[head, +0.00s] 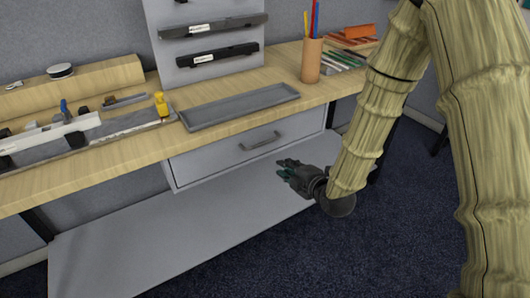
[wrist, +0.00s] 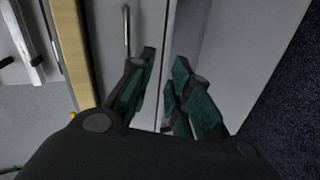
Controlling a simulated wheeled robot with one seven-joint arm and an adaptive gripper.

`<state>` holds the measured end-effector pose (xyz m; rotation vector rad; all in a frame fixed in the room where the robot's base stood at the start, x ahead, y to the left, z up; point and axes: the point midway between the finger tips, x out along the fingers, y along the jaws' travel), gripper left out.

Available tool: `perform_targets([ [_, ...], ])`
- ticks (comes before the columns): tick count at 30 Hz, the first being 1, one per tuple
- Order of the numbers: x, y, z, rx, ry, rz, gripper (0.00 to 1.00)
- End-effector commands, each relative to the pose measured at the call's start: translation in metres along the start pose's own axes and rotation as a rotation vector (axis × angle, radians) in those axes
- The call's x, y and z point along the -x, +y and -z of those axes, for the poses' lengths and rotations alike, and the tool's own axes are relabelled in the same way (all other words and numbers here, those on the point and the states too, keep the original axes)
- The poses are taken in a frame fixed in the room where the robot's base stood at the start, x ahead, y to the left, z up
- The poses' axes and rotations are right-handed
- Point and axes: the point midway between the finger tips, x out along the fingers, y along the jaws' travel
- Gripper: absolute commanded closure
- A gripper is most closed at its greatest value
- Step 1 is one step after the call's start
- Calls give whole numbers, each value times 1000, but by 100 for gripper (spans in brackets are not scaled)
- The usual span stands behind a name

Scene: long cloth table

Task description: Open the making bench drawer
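The making bench drawer (head: 205,159) is a light grey front under the wooden bench top, and it looks closed. Its grey bar handle (head: 262,142) is on the front, and the handle also shows at the top of the wrist view (wrist: 126,30). My gripper (head: 281,168) is below and slightly right of the handle, in front of the drawer and apart from the handle. In the wrist view its two dark green-padded fingers (wrist: 164,58) are spread with an empty gap between them. The handle lies beyond the left finger there.
The wooden bench top (head: 140,150) holds a grey tray (head: 240,106), a pencil cup (head: 312,62) and several tools at left. A wide grey lower shelf (head: 130,245) lies under the drawer. Dark carpet (head: 340,255) is open in front.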

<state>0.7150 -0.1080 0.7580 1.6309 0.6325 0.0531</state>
Motion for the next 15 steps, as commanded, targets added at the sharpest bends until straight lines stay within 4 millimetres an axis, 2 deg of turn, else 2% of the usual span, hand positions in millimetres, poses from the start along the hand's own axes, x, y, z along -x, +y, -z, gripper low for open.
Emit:
perform_targets([
  [3, -8, 26, 5, 126, 28, -79, 81],
  [6, -10, 39, 9, 183, 40, -112, 81],
  [11, -18, 45, 10, 202, 43, -123, 81],
  [15, -35, 47, 11, 200, 42, -123, 81],
])
